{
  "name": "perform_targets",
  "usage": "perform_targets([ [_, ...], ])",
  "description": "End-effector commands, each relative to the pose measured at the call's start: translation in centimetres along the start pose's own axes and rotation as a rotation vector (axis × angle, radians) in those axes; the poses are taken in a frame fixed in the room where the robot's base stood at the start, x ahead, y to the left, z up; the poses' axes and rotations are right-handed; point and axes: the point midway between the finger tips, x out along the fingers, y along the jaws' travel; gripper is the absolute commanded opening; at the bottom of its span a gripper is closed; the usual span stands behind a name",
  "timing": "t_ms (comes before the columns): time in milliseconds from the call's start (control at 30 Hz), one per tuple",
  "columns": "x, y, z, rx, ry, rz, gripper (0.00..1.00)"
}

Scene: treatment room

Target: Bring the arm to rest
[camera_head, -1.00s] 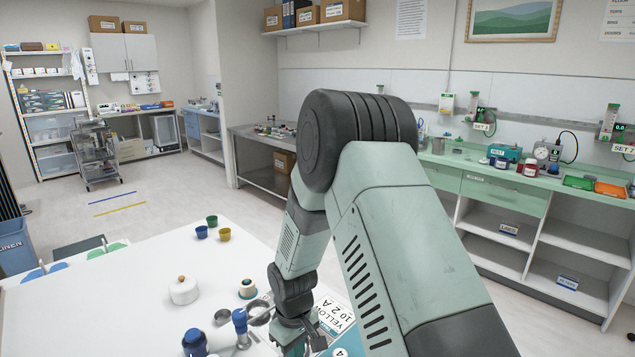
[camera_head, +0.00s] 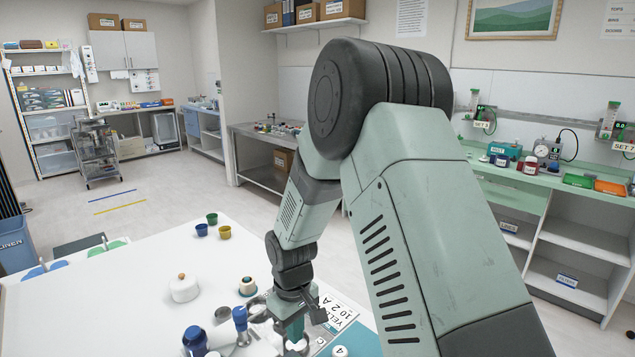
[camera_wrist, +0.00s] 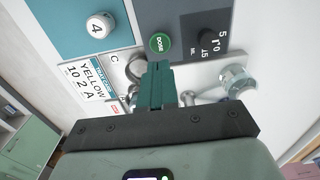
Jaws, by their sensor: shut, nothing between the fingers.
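My gripper (camera_head: 296,328) is low over the front of the white table (camera_head: 95,310) in the head view, pointing down. In the wrist view my gripper (camera_wrist: 157,75) has its green fingers together with nothing between them. The fingertips are close to a metal ring (camera_wrist: 135,68) and a green DOSE button (camera_wrist: 160,42). Whether they touch anything cannot be told. My forearm hides part of the table's right side.
A YELLOW 10 2 A card (camera_head: 338,312) lies beside the gripper, and a knob marked 4 (camera_head: 340,351) is near. A white lidded pot (camera_head: 184,289), blue-topped items (camera_head: 195,341) and small cups (camera_head: 212,219) stand to the left.

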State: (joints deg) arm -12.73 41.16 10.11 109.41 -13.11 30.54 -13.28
Motion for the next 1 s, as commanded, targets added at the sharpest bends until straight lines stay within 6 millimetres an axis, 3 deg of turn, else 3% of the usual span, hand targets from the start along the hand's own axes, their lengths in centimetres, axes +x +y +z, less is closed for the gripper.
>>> perform_targets([
  [167, -0.2, 0.1, 0.0, 0.002, 0.002, 0.002, 0.0],
  [233, -1.2, 0.4, 0.2, 0.013, 0.009, 0.011, 0.0],
  [333, -4.4, 1.2, 1.0, 0.053, 0.031, 0.038, 0.0],
  [433, -9.2, 2.1, 2.7, 0.116, 0.065, 0.075, 0.0],
  [700, -21.1, 2.4, 10.5, 0.332, 0.178, 0.16, 0.0],
  [833, -25.3, 1.3, 14.9, 0.438, 0.242, 0.186, 0.0],
  [1000, -29.0, -1.0, 20.6, 0.57, 0.333, 0.203, 0.0],
])
